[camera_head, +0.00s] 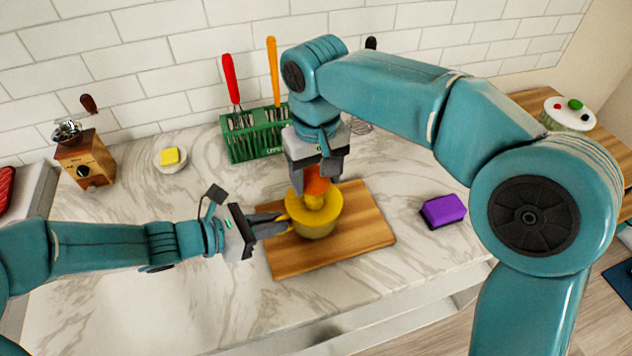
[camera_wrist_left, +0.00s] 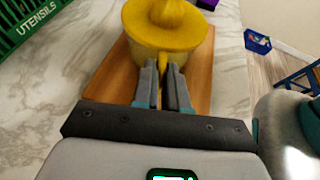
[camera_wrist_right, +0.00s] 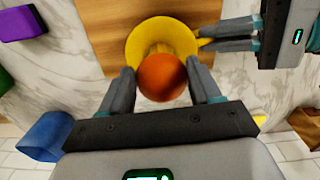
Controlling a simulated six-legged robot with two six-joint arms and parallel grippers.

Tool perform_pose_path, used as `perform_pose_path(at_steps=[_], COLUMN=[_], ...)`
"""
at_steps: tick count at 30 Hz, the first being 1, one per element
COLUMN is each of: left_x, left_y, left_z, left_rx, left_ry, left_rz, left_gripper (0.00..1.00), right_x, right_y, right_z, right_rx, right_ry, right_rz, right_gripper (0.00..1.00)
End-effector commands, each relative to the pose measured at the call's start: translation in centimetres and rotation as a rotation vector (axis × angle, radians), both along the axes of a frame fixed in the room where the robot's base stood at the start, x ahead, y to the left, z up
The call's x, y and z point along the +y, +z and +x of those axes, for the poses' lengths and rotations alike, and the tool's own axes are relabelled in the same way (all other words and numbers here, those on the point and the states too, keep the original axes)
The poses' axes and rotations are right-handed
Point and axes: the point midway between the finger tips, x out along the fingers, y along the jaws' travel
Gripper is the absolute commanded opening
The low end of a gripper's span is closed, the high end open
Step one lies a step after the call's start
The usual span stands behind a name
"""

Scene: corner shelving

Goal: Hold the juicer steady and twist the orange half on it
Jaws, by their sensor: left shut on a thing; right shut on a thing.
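The yellow juicer (camera_head: 313,222) stands upright on a wooden board; it also shows in the left wrist view (camera_wrist_left: 160,45). My left gripper (camera_head: 284,221) comes in from the left and is shut on the juicer's side handle (camera_wrist_left: 163,64). My right gripper (camera_head: 316,178) points down from above, shut on the orange half (camera_head: 317,184). In the right wrist view the orange half (camera_wrist_right: 162,77) sits between both fingers, over the juicer's cone. The cone's top shows in the left wrist view without the orange, which is out of frame there. Any gap between them is hard to judge.
The cutting board (camera_head: 365,235) lies on the marble counter. A green utensil rack (camera_head: 247,140) stands behind it. A purple sponge (camera_head: 443,210) lies to the right. A coffee grinder (camera_head: 87,160) and a dish with a yellow block (camera_head: 170,157) are at the back left.

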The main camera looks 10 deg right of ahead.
Motion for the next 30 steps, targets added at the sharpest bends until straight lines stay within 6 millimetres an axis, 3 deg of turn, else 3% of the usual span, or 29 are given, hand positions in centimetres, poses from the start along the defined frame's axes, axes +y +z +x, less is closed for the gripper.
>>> perform_pose_path(at_steps=[12, 22, 24, 25, 30], left_x=[0.0, 0.0, 0.0, 0.0, 0.0], left_y=[0.0, 0.0, 0.0, 0.0, 0.0], left_z=[0.0, 0.0, 0.0, 0.0, 0.0], left_rx=[0.0, 0.0, 0.0, 0.0, 0.0], left_ry=[0.0, 0.0, 0.0, 0.0, 0.0], left_rz=[0.0, 0.0, 0.001, 0.001, 0.001], left_gripper=[0.0, 0.0, 0.29, 0.38, 0.42], right_x=[0.0, 0.0, 0.0, 0.0, 0.0], right_y=[3.7, 4.3, 4.3, 4.3, 4.2], right_z=[0.0, 0.0, 0.0, 0.0, 0.0], right_rx=[-0.003, -0.002, -0.002, -0.002, -0.002], right_ry=[0.0, 0.0, 0.0, 0.0, 0.0], right_rz=[0.001, 0.0, 0.0, 0.0, 0.0], right_gripper=[0.34, 0.34, 0.34, 0.34, 0.34])
